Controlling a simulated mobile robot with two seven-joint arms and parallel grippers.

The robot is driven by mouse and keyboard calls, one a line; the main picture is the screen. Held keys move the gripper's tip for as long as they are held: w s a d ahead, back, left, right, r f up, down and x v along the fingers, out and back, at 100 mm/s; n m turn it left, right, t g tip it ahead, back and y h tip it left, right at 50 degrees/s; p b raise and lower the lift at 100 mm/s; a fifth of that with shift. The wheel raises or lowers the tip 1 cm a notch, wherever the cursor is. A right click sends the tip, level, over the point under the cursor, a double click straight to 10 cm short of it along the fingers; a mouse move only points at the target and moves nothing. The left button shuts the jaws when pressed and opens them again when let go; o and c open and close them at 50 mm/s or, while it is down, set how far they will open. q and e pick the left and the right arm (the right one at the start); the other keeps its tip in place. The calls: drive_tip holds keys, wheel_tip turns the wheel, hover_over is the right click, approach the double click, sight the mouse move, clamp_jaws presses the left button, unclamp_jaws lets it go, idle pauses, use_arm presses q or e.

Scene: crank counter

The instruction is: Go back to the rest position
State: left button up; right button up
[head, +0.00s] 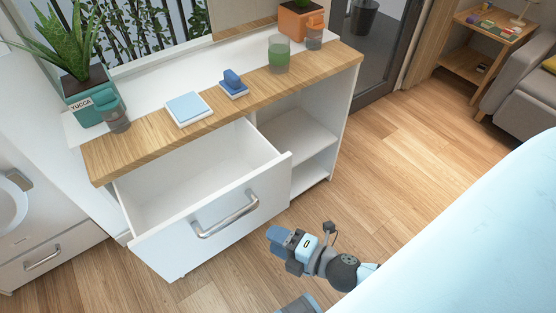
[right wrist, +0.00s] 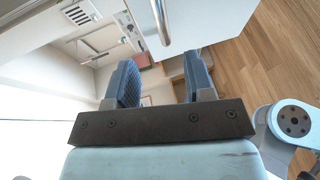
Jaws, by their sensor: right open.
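My right gripper (head: 277,236) is in front of the white cabinet, to the right of the pulled-out drawer's front and apart from its handle. In the right wrist view the two blue fingers of this gripper (right wrist: 164,78) stand well apart with nothing between them. The drawer (head: 205,175) stands open, and the part of its inside that shows looks empty. Its metal handle (head: 226,214) is free, with no gripper on it. A grey-blue part of mine (head: 300,304) shows at the bottom edge; I cannot tell its jaw state.
Open shelves (head: 300,135) are beside the drawer. Wood floor (head: 400,140) is clear at right.

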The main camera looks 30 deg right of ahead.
use_arm(q)
drive_tip(key=shift+a, duration=0.15)
idle(0.3)
use_arm(e)
wheel_tip(320, 180, down, 6)
drive_tip(key=r+m+g+h, duration=0.1)
drive_tip(key=m+g+h, duration=0.25)
drive_tip(key=m, duration=1.55)
use_arm(q)
wheel_tip(320, 180, up, 14)
drive_tip(key=s+a+p, duration=0.1)
drive_tip(key=p, duration=1.7)
drive_tip(key=shift+r, duration=0.25)
use_arm(e)
wheel_tip(320, 180, up, 14)
drive_tip(key=d, duration=0.1)
drive_tip(key=shift+s+d, duration=0.25)
drive_tip(key=shift+s, duration=0.05)
use_arm(q)
drive_tip(key=shift+r, duration=0.15)
